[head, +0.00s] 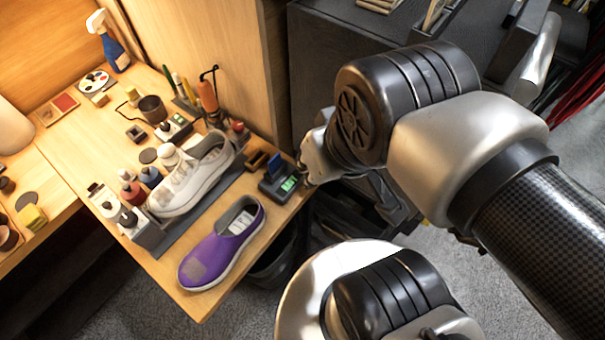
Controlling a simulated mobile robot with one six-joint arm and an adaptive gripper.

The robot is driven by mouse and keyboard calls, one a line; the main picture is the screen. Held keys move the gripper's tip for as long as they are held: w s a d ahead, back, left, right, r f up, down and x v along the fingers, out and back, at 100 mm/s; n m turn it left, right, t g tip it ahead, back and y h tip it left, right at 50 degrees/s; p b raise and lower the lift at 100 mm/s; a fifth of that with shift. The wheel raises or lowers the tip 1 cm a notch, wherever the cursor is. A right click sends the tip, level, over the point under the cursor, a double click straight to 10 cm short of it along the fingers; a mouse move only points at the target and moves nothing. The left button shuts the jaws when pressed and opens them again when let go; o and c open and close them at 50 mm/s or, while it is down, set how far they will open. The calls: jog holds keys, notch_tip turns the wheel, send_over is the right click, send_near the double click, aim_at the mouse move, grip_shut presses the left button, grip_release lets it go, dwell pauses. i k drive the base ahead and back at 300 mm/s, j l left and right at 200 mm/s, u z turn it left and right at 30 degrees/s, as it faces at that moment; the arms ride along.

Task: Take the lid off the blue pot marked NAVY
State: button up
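A small blue pot (151,177) stands in the cluster of pots at the left of the table, left of the white sneaker. It is too small for me to read any marking. Its top looks covered, but the lid is hard to make out. My gripper (306,172) is at the table's right edge, beside a small device with a green screen. It is far to the right of the blue pot and apart from it. Its fingers are small and partly hidden by my arm, so I cannot tell how far apart they are.
A white sneaker (192,176) rests on a grey stand (185,240), beside several pots. A purple shoe (222,242) lies at the front. The green-screen device (280,186), an orange-handled tool (208,98) and a dark cup (152,109) also stand on the table (205,300).

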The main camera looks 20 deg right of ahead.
aim_at(149, 175)
jog(key=k+j+z, duration=0.1)
jog(key=k+j, duration=0.35)
jog(key=i+j+z, duration=0.2)
jog(key=j, duration=0.9)
jog(key=j+z, duration=0.2)
jog(key=j, duration=0.9)
